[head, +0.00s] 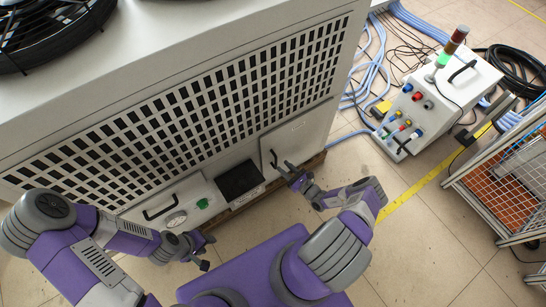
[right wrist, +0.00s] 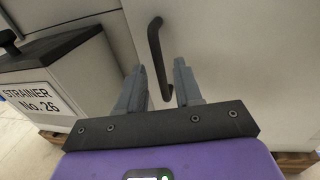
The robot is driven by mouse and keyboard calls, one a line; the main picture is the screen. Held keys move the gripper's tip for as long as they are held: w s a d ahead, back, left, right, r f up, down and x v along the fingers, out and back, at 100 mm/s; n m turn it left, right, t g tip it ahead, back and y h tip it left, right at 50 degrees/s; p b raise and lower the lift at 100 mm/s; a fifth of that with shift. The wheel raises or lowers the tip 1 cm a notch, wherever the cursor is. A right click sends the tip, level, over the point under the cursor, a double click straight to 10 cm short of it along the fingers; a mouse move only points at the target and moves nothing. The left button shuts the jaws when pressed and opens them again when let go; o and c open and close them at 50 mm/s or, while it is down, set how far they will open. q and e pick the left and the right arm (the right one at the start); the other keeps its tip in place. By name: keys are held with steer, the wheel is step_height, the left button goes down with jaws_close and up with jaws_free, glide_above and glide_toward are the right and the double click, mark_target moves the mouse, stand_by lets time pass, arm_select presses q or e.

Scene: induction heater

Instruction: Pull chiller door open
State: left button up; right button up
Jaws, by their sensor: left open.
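The chiller (head: 190,100) is a large white cabinet with a slotted grille. Its door (head: 300,135) is a plain light panel at the lower right and looks closed. The black door handle (head: 274,158) is upright on the door's left side; it also shows in the right wrist view (right wrist: 156,45). My right gripper (head: 287,170) is at the handle. In the right wrist view its two fingers (right wrist: 158,70) are apart, one on each side of the handle, with gaps visible. My left gripper (head: 207,247) is open and empty, low in front of the chiller's gauge panel.
A control box with a signal lamp (head: 440,100), hoses and a wire rack (head: 505,185) stand at right.

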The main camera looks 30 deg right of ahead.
mark_target(276, 161)
steer(key=shift+b+x, duration=0.55)
steer(key=shift+x, duration=2.35)
steer(key=shift+a, duration=0.15)
steer(key=shift+c, duration=0.5)
jaws_close()
